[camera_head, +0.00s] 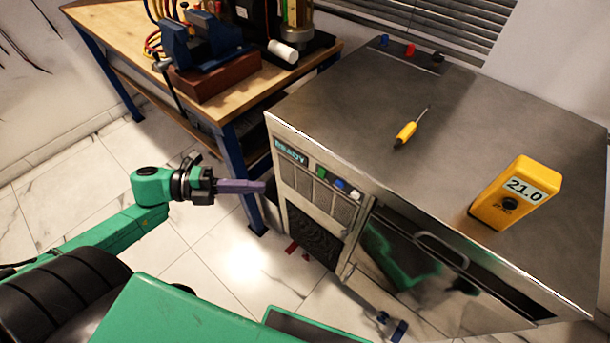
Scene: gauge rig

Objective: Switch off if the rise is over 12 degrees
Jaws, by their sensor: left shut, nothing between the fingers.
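A yellow handheld meter (512,196) stands on the right part of the steel cabinet's top, and its display reads 21.0. The steel cabinet (450,130) has a small panel (291,152) on its front, lit with the word READY. Right of that panel are a green button (321,171), a blue button (340,183) and a white button (355,194). My left gripper (262,187) is shut and empty, in front of the cabinet's left edge and left of the buttons, apart from them. My right gripper is not in view.
A yellow screwdriver (405,134) lies on the cabinet top. A wooden workbench (115,30) with a blue vise (205,40) stands at the back left. The cabinet door has a protruding handle (440,248). The tiled floor (110,160) left of my arm is clear.

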